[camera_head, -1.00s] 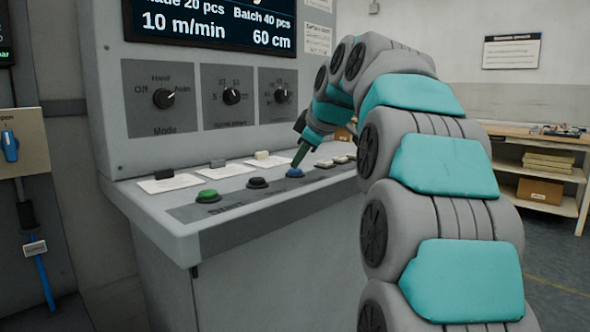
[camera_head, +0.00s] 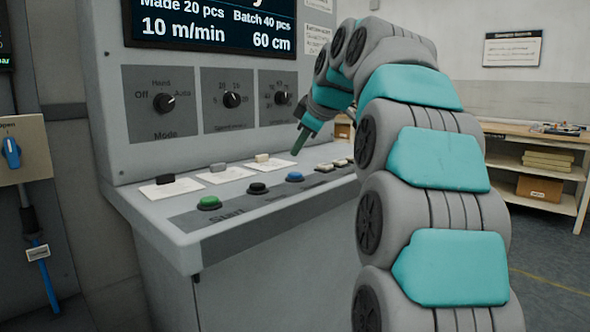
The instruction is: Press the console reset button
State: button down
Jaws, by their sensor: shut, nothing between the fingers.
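The console (camera_head: 150,215) has a sloped front shelf with a row of buttons. A green button (camera_head: 209,203) is at the left, above a label that looks like "Start". A black button (camera_head: 258,188) is in the middle and a blue button (camera_head: 294,177) is to its right. I cannot read the labels by the black and blue buttons, so I cannot tell from the lettering which is reset. My gripper (camera_head: 297,150) is shut and empty. Its tip points down above the shelf, a little behind the blue button and apart from it.
Small pale buttons (camera_head: 335,165) lie right of the blue one. Papers with small blocks (camera_head: 170,187) lie behind the row. Knobs (camera_head: 164,102) and a display (camera_head: 210,25) are on the upright panel. A workbench (camera_head: 545,145) stands far right.

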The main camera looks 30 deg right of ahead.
jog(key=shift+r+p, duration=0.55)
jog(key=shift+r, duration=0.7)
